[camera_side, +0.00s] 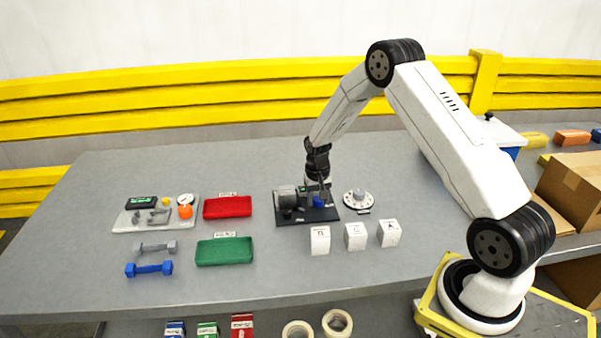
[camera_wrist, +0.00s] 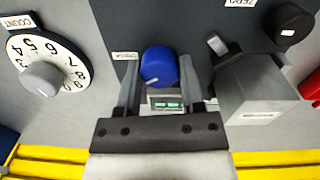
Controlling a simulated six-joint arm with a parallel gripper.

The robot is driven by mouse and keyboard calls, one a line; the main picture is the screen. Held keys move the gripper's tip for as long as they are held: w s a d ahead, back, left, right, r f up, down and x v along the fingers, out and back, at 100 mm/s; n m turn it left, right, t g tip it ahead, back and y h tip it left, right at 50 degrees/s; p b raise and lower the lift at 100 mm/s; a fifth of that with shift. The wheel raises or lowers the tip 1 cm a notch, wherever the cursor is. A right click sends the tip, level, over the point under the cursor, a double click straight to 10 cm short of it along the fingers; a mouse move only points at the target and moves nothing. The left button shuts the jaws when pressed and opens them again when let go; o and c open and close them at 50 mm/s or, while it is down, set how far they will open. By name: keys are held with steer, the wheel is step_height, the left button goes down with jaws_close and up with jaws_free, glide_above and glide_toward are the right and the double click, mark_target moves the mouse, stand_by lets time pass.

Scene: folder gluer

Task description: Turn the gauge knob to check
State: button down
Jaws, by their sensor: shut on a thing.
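A round blue knob (camera_wrist: 159,67) sits on the dark gauge panel (camera_wrist: 115,20), just above a small green-lit display (camera_wrist: 166,103) in the wrist view. My gripper (camera_wrist: 159,78) is shut on the blue knob, with one finger on each side of it. In the side view the knob (camera_side: 319,202) is small beneath my gripper (camera_side: 320,188), on the dark panel with a grey block (camera_side: 286,196) at its left. The fingertips are too small there to make out.
A white numbered dial (camera_wrist: 72,58) with a grey knob stands beside the panel. A dark knob (camera_wrist: 289,24) sits on the panel near a "ZERO" label. White lettered blocks (camera_side: 355,236) stand in front. Red (camera_side: 228,207) and green (camera_side: 224,251) trays lie to the left.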

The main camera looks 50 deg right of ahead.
mark_target(317, 198)
steer(key=m, duration=0.6)
steer(key=shift+m, duration=0.3)
stand_by(0.4)
steer(key=shift+c, duration=1)
jaws_free()
steer(key=shift+r, duration=0.1)
steer(key=shift+w+r, duration=0.1)
steer(key=shift+r, duration=3.7)
